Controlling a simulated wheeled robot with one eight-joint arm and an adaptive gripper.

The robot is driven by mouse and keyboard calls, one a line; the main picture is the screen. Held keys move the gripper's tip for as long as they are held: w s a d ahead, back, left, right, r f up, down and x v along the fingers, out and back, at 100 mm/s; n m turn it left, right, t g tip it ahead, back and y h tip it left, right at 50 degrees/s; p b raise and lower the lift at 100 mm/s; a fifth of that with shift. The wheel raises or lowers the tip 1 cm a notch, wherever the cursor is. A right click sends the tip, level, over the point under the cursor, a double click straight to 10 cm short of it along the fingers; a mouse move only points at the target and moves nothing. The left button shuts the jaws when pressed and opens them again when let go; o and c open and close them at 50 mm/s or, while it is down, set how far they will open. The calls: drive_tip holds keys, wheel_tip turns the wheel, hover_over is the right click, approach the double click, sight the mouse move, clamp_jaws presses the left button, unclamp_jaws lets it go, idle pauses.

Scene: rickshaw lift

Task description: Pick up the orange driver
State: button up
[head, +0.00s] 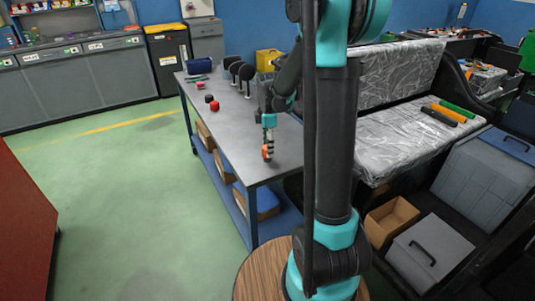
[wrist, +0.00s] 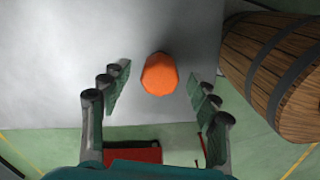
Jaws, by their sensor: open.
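The orange driver (wrist: 159,74) shows in the wrist view as an orange, many-sided end seen nearly end-on, above the grey table near its edge. My gripper (wrist: 157,88) is open, with one green-padded finger to the left of the driver and one to the right. Gaps show on both sides, so neither finger appears to touch it. In the head view my gripper (head: 268,143) points down over the near end of the table, and the orange driver (head: 267,154) shows small at its fingertips, partly hidden. The driver's lower part is hidden.
The grey table (head: 225,135) holds red and black small items (head: 212,103) and black round-headed stands (head: 240,72) farther back. A wooden barrel (wrist: 270,55) stands close at right in the wrist view. A plastic-covered seat (head: 410,140) with coloured bars lies right of the table.

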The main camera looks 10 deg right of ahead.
drive_tip(key=shift+f, duration=1.4)
drive_tip(key=shift+c, duration=0.3)
drive_tip(key=c, duration=1.3)
drive_tip(key=shift+r, duration=0.1)
